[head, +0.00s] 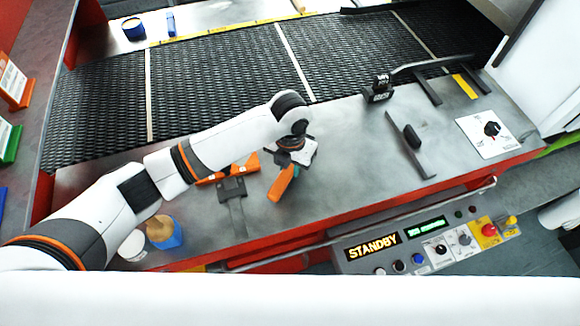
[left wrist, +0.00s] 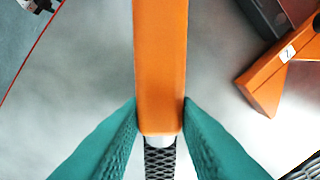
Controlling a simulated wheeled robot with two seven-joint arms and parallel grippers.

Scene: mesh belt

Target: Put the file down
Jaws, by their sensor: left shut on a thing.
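The file is in my left gripper (head: 290,164). Its orange handle (head: 282,184) slants down and left over the grey worktop in the head view. In the left wrist view the handle (left wrist: 160,65) stands between the two teal fingers, and a dark cross-hatched part (left wrist: 160,158) shows below it. My left gripper is shut on the file. The rest of the file is hidden by the gripper and arm. I cannot tell whether the file touches the worktop. My right gripper is not in view.
An orange stand (head: 246,167) with a dark grey bracket (head: 232,190) lies left of the gripper. A blue container (head: 168,236) and white cup (head: 132,246) stand farther left. The mesh belt (head: 210,90) runs behind.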

